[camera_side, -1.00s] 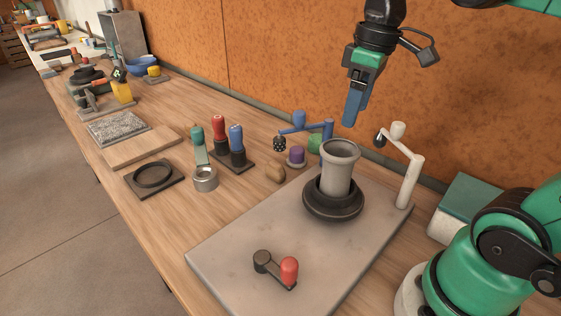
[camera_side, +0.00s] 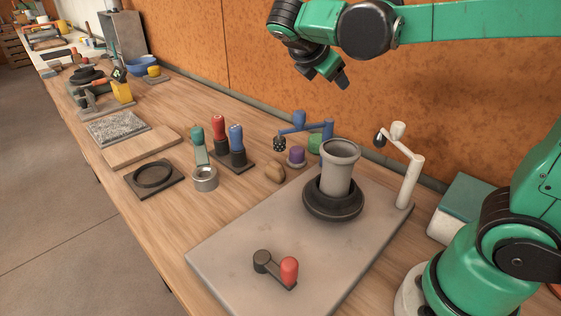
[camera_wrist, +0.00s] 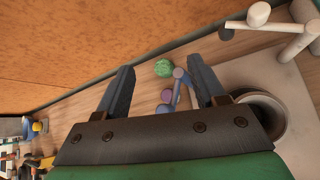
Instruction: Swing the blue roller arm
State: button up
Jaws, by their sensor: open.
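The blue roller arm (camera_side: 306,128) stands behind the grey pot, at the far edge of the slab. Its post is on the right, a blue knob is on top, and a dark studded roller hangs at its left end. My gripper (camera_side: 343,80) is raised above and behind it, apart from it. In the wrist view my gripper (camera_wrist: 160,78) has its two fingers wide apart with nothing held. The blue roller arm (camera_wrist: 178,87) shows between them, farther off and nearer the right finger. Its roller is hard to make out there.
A grey pot (camera_side: 338,170) sits in a dark ring on the slab (camera_side: 240,250), close to the blue arm. A white roller arm (camera_side: 411,176) stands to the right. A purple-topped piece (camera_side: 296,156) and a green ball (camera_side: 314,145) are close by. A red-handled crank (camera_side: 288,269) is in front.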

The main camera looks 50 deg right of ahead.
jog(key=w+a+r+n+t+h, duration=0.3)
jog(key=w+a+n+t+h, duration=0.15)
jog(key=n, duration=0.25)
jog(key=h, duration=0.1)
send_near(301, 110)
jog(key=x, duration=0.6)
jog(key=shift+f, duration=0.2)
jog(key=shift+t, duration=0.25)
jog(key=shift+x, duration=2.55)
jog(key=shift+r, duration=0.1)
grip_shut()
